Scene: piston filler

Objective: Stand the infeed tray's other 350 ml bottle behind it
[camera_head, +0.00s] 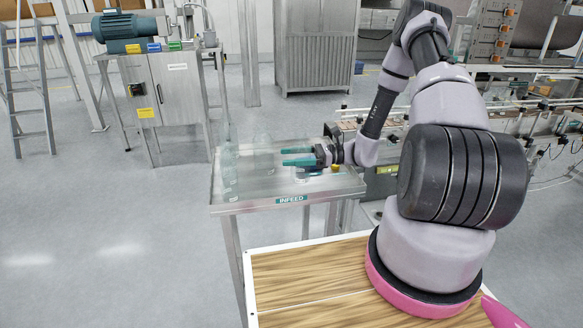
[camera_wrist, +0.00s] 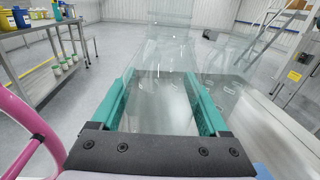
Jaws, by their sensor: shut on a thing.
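The infeed tray (camera_head: 343,190) is a steel table with a label reading INFEED on its front edge. Clear bottles stand on it: one at the left edge (camera_head: 229,168) and one further right and back (camera_head: 263,152). They are transparent and faint, so their sizes cannot be read. My gripper (camera_head: 284,156) reaches in from the right, low over the tray, its teal fingers pointing left. In the wrist view, my gripper (camera_wrist: 162,75) has its fingers on both sides of a clear bottle (camera_wrist: 168,58) and is shut on it. In the head view I cannot clearly separate the held bottle.
A steel cabinet (camera_head: 176,88) with a teal motor (camera_head: 130,28) stands behind at the left. The conveyor line (camera_head: 520,115) runs at the right behind my arm. A wooden-topped surface (camera_head: 300,275) lies in front. Open floor (camera_head: 100,230) is at the left.

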